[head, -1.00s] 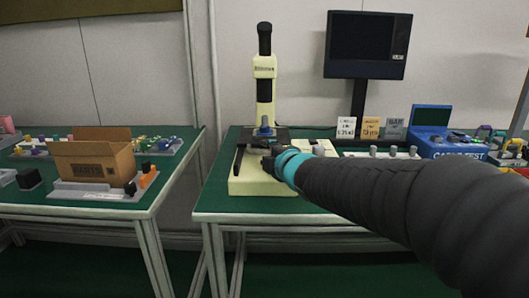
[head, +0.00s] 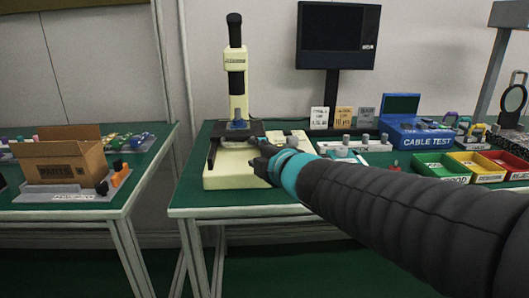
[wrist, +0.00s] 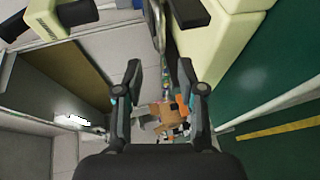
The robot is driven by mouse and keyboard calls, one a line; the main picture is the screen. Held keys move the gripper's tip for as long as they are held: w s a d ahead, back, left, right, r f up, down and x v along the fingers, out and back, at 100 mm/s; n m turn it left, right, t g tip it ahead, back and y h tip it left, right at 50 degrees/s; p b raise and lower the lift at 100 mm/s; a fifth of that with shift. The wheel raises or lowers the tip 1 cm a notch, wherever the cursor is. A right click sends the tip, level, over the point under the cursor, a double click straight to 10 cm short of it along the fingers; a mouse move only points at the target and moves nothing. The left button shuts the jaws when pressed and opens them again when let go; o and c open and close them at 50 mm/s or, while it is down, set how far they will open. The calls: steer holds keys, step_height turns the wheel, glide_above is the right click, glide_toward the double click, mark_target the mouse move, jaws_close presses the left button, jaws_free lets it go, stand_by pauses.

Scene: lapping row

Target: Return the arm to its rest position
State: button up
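My arm reaches in from the right of the head view. My gripper (head: 262,160) is in front of the cream press-like machine (head: 225,172), close to its base. In the wrist view my gripper (wrist: 160,82) has its two black fingers spread apart, with nothing held between them. The cream machine also shows at the upper right of the wrist view (wrist: 209,42). A blue piece (head: 238,124) sits on the machine's dark stage below its column.
A cardboard parts box (head: 60,163) stands on the left bench. Right of the machine are a dark monitor (head: 338,35), a blue cable test case (head: 413,134) and green (head: 440,168), yellow and red bins. A gap separates the two benches.

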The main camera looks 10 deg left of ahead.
steer(key=s+d+f+m+g+h, duration=0.1)
steer(key=s+d+f+m+h, duration=0.15)
steer(key=d+m, duration=0.35)
steer(key=s+d+f+m+h, duration=0.2)
steer(key=s+d+m+h, duration=0.15)
steer(key=d, duration=0.45)
steer(key=s+d+f+m+g+h, duration=0.1)
steer(key=s+d+f+m+h, duration=0.15)
steer(key=d+m, duration=0.35)
steer(key=s+d+f+m+g, duration=0.2)
steer(key=s+f+m, duration=0.2)
steer(key=s, duration=0.3)
steer(key=s+d+f+m+g, duration=0.3)
steer(key=s+f+m, duration=0.1)
steer(key=s, duration=0.4)
steer(key=shift+s+f, duration=0.25)
steer(key=shift+f, duration=0.3)
steer(key=shift+m+h, duration=0.25)
